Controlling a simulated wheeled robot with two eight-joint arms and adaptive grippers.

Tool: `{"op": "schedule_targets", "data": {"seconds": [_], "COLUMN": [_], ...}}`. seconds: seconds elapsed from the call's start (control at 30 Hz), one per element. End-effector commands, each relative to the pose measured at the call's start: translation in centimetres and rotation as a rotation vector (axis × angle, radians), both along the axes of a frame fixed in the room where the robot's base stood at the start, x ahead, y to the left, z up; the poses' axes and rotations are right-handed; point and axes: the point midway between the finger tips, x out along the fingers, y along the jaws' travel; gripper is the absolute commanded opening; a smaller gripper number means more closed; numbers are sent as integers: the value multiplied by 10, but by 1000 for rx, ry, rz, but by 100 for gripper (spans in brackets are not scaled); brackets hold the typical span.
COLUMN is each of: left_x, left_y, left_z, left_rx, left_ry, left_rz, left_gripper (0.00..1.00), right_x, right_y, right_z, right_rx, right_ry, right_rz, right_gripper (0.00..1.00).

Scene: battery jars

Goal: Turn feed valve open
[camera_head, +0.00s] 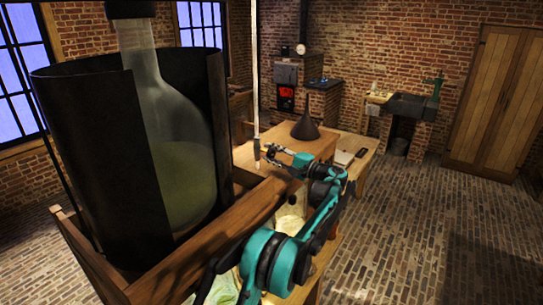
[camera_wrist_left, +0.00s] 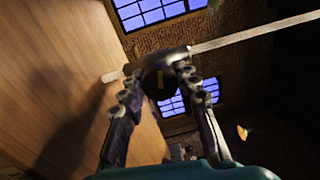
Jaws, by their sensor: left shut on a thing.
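A pale thin feed tube (camera_head: 255,75) hangs upright in the head view, with its lower end just above the wooden table. In the wrist view the same tube (camera_wrist_left: 250,35) crosses at a slant, and a dark fitting on it, seemingly the feed valve (camera_wrist_left: 163,60), sits between my fingers. My left gripper (camera_head: 268,153) reaches the tube near its lower end. In the wrist view its fingers (camera_wrist_left: 155,80) are shut on the dark valve. The valve's handle position cannot be made out. My right gripper is not in view.
A large glass jar (camera_head: 180,140) with greenish contents stands in a dark open shell (camera_head: 95,150) within a wooden frame (camera_head: 190,262), close on the left. A dark cone (camera_head: 305,127) stands on the wooden table behind my gripper. Brick floor (camera_head: 420,240) is clear at right.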

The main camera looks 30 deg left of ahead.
Motion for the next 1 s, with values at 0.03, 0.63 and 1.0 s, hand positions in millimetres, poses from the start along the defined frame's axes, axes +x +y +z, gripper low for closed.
{"op": "schedule_targets", "data": {"seconds": [0.03,0.63,1.0], "left_x": [0,0,-1], "left_y": [-1,-1,-1], "left_z": [-2,-2,-3], "left_rx": [-5,-24,-26], "left_ry": [-33,-250,-253], "left_rz": [0,3,3], "left_gripper": [2,2,2], "right_x": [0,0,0], "right_y": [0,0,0], "right_z": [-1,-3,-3], "right_rx": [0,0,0], "right_ry": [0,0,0], "right_rz": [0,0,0], "right_gripper": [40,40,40]}}
